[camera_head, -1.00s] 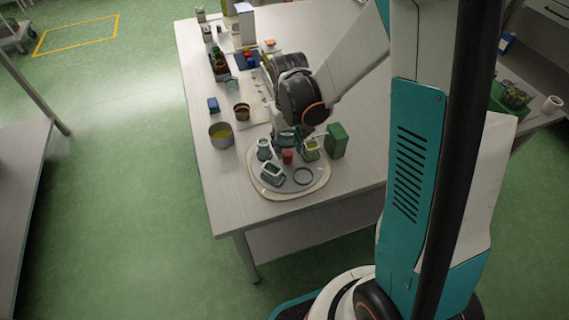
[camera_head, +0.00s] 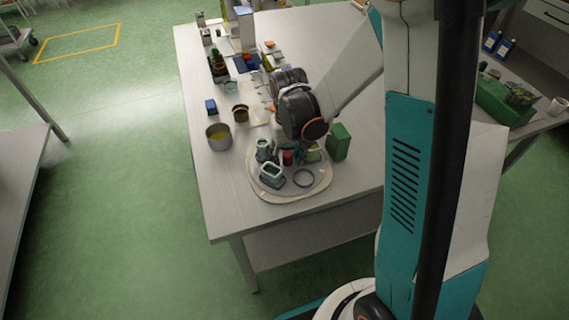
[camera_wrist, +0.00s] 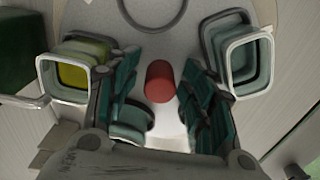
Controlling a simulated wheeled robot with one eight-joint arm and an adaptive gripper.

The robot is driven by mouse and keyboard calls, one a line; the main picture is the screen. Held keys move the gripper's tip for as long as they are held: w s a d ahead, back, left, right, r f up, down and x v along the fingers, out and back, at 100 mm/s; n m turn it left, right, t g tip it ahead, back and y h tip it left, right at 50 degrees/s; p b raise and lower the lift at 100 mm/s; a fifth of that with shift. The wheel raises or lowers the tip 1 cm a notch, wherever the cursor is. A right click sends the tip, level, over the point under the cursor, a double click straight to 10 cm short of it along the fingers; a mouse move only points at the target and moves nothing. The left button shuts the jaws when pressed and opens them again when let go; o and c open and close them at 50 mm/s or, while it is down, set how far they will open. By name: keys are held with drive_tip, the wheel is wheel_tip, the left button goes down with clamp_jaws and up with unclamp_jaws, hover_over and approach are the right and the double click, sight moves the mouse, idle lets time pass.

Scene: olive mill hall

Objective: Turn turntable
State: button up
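The turntable (camera_head: 322,187) is a round pale plate near the front edge of the table. It also fills the middle of the wrist view (camera_wrist: 95,18). My gripper (camera_wrist: 160,98) is low over the turntable. Its teal-padded fingers are open, one on each side of the red cylinder, with a gap visible on both sides. In the head view my arm partly hides the back of the turntable.
A green box (camera_head: 338,141) stands close to the turntable's right side. A metal pot (camera_head: 219,137), a brown cup (camera_head: 240,114) and a blue block (camera_head: 211,106) stand to the back left. Bottles and boxes crowd the far end. The table's right part is mostly clear.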

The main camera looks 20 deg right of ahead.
drive_tip(key=shift+s+f, duration=0.1)
drive_tip(key=shift+f, duration=0.05)
drive_tip(key=shift+o, duration=0.2)
drive_tip(key=m, duration=0.5)
drive_tip(key=shift+f+b, duration=0.1)
drive_tip(key=shift+b, duration=0.3)
drive_tip(key=m, duration=0.6)
drive_tip(key=shift+m, duration=0.5)
drive_tip(key=m, duration=0.5)
drive_tip(key=shift+m, duration=0.4)
drive_tip(key=m, duration=0.3)
drive_tip(key=shift+m, duration=0.4)
